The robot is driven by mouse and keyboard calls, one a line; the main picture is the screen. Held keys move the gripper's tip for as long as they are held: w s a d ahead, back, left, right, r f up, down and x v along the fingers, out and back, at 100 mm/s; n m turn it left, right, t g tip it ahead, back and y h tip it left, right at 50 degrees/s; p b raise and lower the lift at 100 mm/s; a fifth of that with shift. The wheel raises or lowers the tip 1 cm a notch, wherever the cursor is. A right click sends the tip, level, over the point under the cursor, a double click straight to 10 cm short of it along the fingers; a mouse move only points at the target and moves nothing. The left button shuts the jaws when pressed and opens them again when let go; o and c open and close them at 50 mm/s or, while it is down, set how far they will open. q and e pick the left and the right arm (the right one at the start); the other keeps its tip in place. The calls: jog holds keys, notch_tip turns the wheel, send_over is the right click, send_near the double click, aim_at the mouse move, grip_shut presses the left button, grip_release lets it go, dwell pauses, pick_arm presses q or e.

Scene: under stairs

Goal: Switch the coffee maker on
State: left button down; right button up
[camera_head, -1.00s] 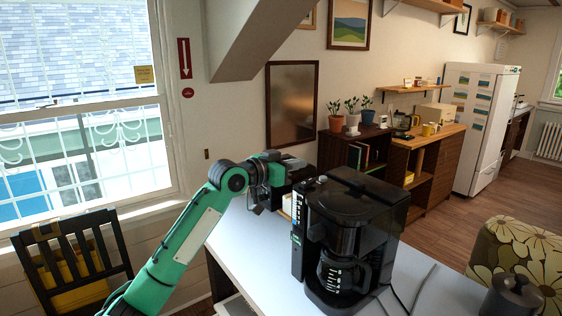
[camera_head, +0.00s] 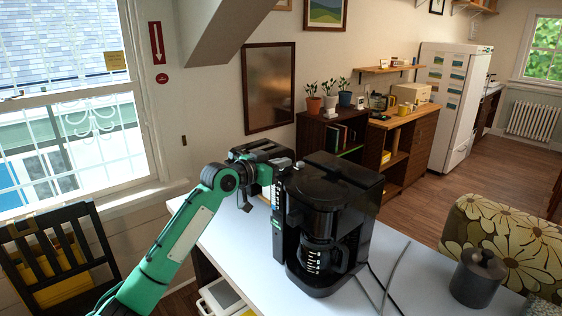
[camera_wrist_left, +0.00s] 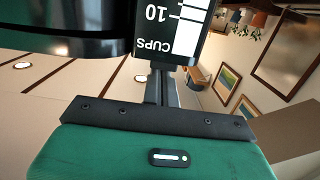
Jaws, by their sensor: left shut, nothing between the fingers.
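The black coffee maker (camera_head: 340,180) stands upright on the white table, with its glass carafe (camera_head: 325,258) inside. A marked water gauge runs up its left edge; in the left wrist view the gauge (camera_wrist_left: 180,30) shows upside down with "10" and "CUPS". My left gripper (camera_head: 284,172) is at the upper left edge of the coffee maker, shut and empty. In the left wrist view its fingers (camera_wrist_left: 161,88) point at the gauge side, very close; I cannot tell whether they touch. I cannot make out the switch or whether it is on. My right gripper is not in view.
The white table (camera_head: 235,235) is clear left of the coffee maker. A dark appliance (camera_head: 262,150) stands behind my left gripper. A lidded grey pot (camera_head: 477,278) is at the right, and cables (camera_head: 388,280) lie between. A black chair (camera_head: 60,255) stands left, a flowered seat (camera_head: 510,240) right.

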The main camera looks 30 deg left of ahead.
pick_arm(q)
jog(key=shift+w+r+g+p, duration=0.25)
jog(key=shift+g+p, duration=0.35)
jog(key=shift+p, duration=0.5)
jog(key=shift+s+f+b, duration=0.1)
jog(key=shift+f+b, duration=0.2)
jog(key=shift+f, duration=0.1)
jog(key=shift+d+r+p, duration=0.1)
jog(key=shift+r+p, duration=0.35)
jog(key=shift+r, duration=0.05)
jog(key=r+p, duration=0.3)
jog(key=shift+w+d+r, duration=0.1)
jog(key=shift+w+r, duration=0.05)
jog(key=shift+w, duration=0.15)
jog(key=b+v, duration=0.2)
jog(key=v, duration=0.1)
jog(key=s+a+r+b, duration=0.2)
jog(key=s+r, duration=0.1)
jog(key=s, duration=0.3)
jog(key=shift+r, duration=0.2)
jog(key=shift+f, duration=0.15)
